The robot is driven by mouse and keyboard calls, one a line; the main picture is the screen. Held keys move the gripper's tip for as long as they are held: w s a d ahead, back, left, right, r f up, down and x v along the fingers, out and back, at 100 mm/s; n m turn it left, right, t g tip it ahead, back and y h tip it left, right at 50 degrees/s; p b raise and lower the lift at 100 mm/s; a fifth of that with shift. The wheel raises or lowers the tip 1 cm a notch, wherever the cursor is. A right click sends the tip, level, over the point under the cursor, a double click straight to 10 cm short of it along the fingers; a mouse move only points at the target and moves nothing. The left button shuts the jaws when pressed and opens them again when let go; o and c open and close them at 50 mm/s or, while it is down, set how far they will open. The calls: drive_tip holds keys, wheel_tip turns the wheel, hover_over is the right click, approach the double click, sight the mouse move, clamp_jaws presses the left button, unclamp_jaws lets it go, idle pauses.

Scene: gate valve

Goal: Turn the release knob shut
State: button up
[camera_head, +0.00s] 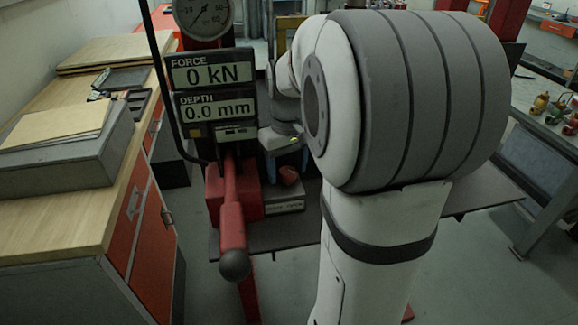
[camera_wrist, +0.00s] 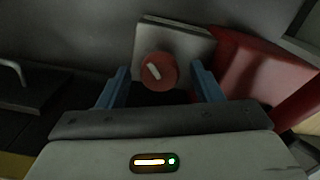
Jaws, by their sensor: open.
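The release knob (camera_wrist: 158,72) is round and red with a white mark tilted up to the left, on the front of a grey block (camera_wrist: 178,38) in the wrist view. In the head view the red knob (camera_head: 289,176) shows above a labelled grey base (camera_head: 284,205). My gripper (camera_wrist: 159,67) is open, its two blue fingers on either side of the knob with a gap on each side. I cannot tell whether the fingertips reach the knob in depth. In the head view my gripper (camera_head: 290,152) is just above the knob, partly hidden by my arm.
A red block (camera_wrist: 262,72) stands close right of the knob in the wrist view. In the head view a red lever (camera_head: 232,215) with a dark ball end juts forward. The displays (camera_head: 213,88) read 0 kN and 0.0 mm. A wooden workbench (camera_head: 85,205) stands left.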

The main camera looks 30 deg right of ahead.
drive_tip(key=shift+f, duration=0.1)
drive_tip(key=shift+c, duration=0.5)
drive_tip(key=c, duration=0.9)
drive_tip(key=shift+m, duration=0.4)
drive_tip(key=m, duration=0.8)
drive_tip(key=o, duration=1)
